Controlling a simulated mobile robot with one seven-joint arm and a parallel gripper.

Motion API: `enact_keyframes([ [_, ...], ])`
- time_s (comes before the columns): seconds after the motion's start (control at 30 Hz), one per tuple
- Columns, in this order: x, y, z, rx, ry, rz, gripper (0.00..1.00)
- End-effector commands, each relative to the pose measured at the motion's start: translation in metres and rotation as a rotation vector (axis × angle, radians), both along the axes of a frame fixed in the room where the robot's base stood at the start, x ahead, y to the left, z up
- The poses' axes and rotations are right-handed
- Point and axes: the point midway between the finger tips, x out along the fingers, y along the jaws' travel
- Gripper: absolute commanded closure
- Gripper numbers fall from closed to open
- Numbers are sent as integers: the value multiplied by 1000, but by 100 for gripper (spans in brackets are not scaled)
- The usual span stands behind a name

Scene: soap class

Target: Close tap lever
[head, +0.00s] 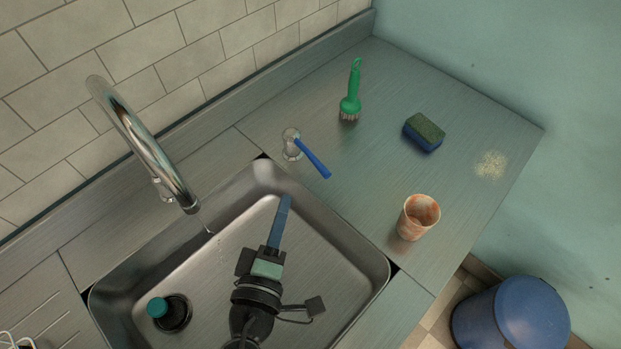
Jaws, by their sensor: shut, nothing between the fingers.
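The tap lever (313,158) is a blue handle on a round metal base (292,144) on the counter, just behind the sink's back right corner. It points toward the lower right. The chrome tap spout (146,143) arches over the sink at the left, with what looks like a thin trickle below its mouth. My gripper (286,201) is over the sink, its blue fingers together and empty. The fingertips point up the picture toward the lever and appear a little short of it, with a visible gap.
The steel sink (340,247) holds a dark drain piece with a teal top (158,307). On the counter are a green brush (351,95), a sponge (424,132), a stained cup (418,217) and crumbs (490,165). A blue bin (510,315) stands on the floor. Counter around the lever is clear.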

Motion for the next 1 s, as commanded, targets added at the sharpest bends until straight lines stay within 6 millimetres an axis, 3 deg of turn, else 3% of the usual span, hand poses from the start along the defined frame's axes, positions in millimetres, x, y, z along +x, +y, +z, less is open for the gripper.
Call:
enact_keyframes([
  [0.03, -10, 2, -16, -43, 27, 13, 100],
  [0.1, -18, 4, -27, -85, 46, 25, 100],
  [0.27, -16, 4, -33, -117, 58, 33, 100],
  [0.8, 79, -15, -44, -114, 56, 29, 100],
  [1.0, 92, -39, -52, -113, 57, 29, 100],
])
